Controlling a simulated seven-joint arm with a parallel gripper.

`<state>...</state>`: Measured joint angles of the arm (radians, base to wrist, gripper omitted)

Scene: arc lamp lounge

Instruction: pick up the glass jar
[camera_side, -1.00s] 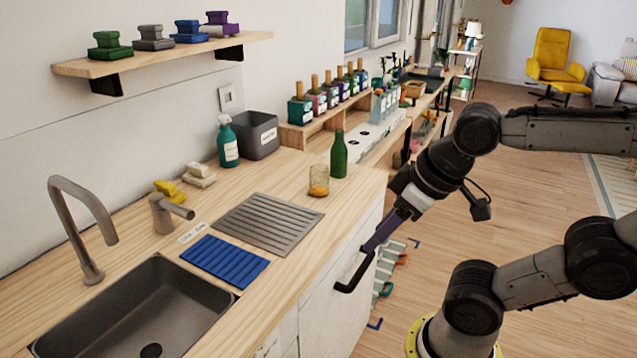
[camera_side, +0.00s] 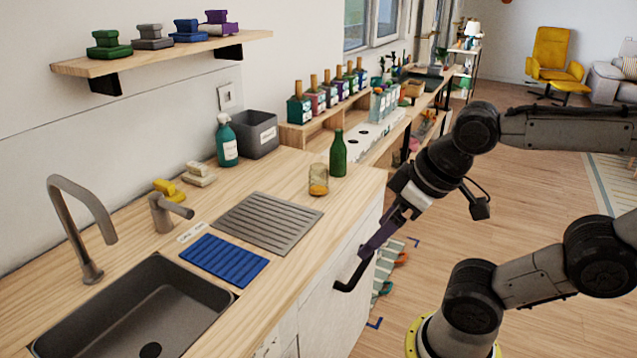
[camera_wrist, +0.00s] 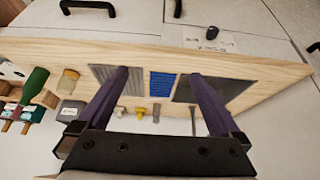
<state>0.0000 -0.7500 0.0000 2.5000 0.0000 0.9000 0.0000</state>
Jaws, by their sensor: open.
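The glass jar (camera_side: 318,180) stands upright on the wooden counter, clear with something orange in its bottom. It is just left of a green bottle (camera_side: 338,155) in the side view. In the wrist view the jar (camera_wrist: 69,82) is at the left, outside the fingers, between the bottle (camera_wrist: 34,84) and the drying rack. My gripper (camera_side: 374,243) has purple fingers and is off the counter's front edge, below and right of the jar. In the wrist view my gripper (camera_wrist: 160,74) has its two fingers wide apart with nothing held between them.
A grooved metal drainer (camera_side: 268,222), a blue mat (camera_side: 224,260) and a sink (camera_side: 140,315) lie on the counter (camera_side: 290,165). A spray bottle (camera_side: 226,142) and a grey bin (camera_side: 256,134) stand behind the jar. A black cabinet handle (camera_side: 352,280) shows near my gripper.

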